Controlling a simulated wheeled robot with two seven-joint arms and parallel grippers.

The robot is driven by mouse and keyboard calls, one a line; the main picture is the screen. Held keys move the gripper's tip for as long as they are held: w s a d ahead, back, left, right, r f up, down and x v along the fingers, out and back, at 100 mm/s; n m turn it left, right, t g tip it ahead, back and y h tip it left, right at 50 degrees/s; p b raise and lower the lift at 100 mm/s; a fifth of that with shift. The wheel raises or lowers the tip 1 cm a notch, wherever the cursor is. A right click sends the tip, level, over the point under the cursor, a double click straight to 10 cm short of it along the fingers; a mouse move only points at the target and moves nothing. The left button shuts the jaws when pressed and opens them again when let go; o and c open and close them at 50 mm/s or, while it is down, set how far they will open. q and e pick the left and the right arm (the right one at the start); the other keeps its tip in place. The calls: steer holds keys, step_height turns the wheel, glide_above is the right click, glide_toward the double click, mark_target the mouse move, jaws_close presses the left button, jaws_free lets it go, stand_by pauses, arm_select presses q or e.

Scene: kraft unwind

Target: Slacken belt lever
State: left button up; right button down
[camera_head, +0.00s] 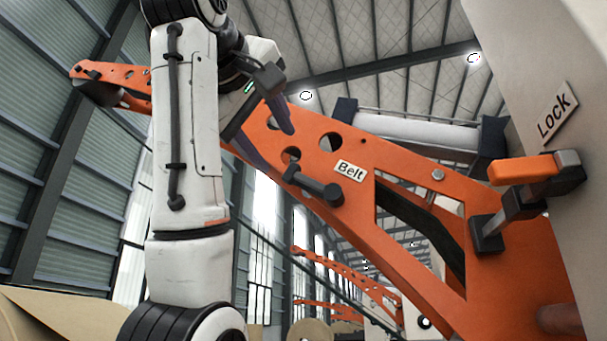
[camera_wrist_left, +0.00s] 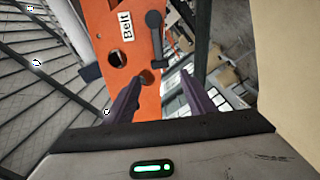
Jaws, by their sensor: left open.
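The belt lever (camera_head: 315,185) is a short dark lever on the orange arm plate (camera_head: 420,290), just below the white "Belt" label (camera_head: 350,171). In the left wrist view the lever (camera_wrist_left: 156,40) lies ahead of the fingers, with the label (camera_wrist_left: 126,25) to its left. My left gripper (camera_head: 264,132) is up and left of the lever in the head view. Its two dark fingers are apart with nothing between them. In the wrist view the open gripper (camera_wrist_left: 160,82) points towards the lever and is not touching it. My right gripper is not in view.
A lever with an orange handle (camera_head: 522,169) sits at the right under a "Lock" label (camera_head: 558,116). A pale roller (camera_head: 415,128) spans behind the orange plate. Brown rolls (camera_head: 308,332) stand far below. My left arm covers much of the left.

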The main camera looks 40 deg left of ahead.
mark_target(289, 171)
arm_select(q)
steer(key=p+x, duration=0.3)
steer(key=x, duration=0.5)
steer(key=shift+a+p, duration=0.1)
steer(key=shift+p, duration=0.3)
steer(key=shift+x, duration=0.85)
steer(key=shift+f, duration=0.1)
steer(key=shift+c, duration=0.3)
jaws_close()
